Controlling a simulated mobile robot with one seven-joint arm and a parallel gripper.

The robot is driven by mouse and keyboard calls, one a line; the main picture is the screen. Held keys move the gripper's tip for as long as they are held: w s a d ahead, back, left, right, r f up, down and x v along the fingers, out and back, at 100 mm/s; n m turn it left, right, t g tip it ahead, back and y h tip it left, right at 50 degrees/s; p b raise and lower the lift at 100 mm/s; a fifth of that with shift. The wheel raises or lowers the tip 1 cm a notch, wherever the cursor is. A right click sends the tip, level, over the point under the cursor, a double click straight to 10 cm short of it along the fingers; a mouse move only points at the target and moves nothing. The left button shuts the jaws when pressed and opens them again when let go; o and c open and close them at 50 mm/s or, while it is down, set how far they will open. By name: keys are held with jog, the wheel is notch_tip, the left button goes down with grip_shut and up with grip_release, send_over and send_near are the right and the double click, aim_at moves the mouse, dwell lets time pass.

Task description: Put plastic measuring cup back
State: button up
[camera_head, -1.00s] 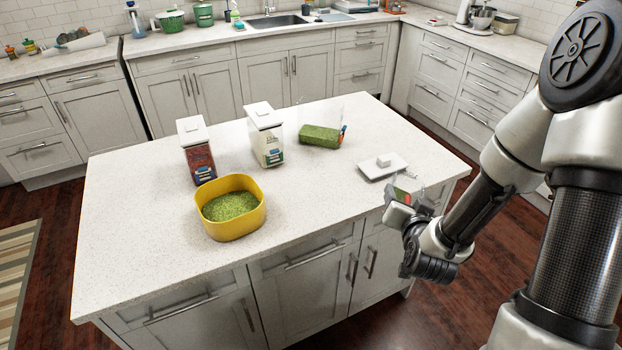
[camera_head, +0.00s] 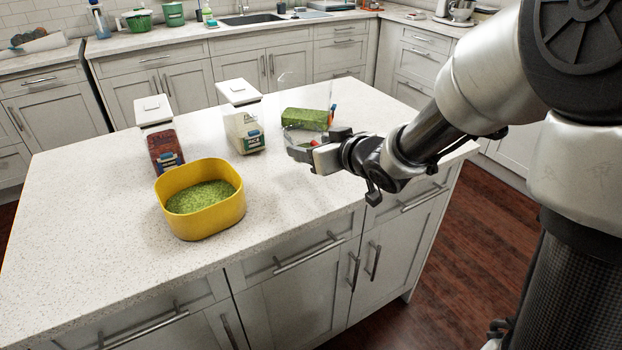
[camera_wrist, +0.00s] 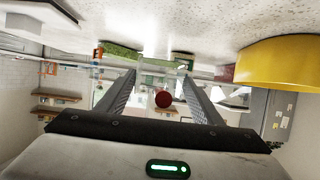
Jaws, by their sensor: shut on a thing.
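My gripper (camera_head: 305,152) is over the right half of the island, level with the front of a clear container with green contents (camera_head: 306,119). It is shut on the clear plastic measuring cup (camera_head: 296,137), which is hard to make out because it is see-through. In the wrist view, the two fingers (camera_wrist: 158,76) reach toward the cup, and a small round red thing (camera_wrist: 163,99) shows between them. Whether the red thing is inside the cup or part of it, I cannot tell.
A yellow bowl (camera_head: 200,225) with green contents stands at the left front. Two white-lidded containers, one with red-brown contents (camera_head: 163,150) and one with white contents (camera_head: 242,130), stand behind it. The front right of the white island top (camera_head: 270,215) is clear.

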notch_tip(320, 180, down, 6)
jog(key=shift+r+b, duration=0.1)
jog(key=shift+b, duration=1)
jog(key=shift+f, duration=0.2)
jog(key=o, duration=1.2)
jog(key=shift+r, duration=0.1)
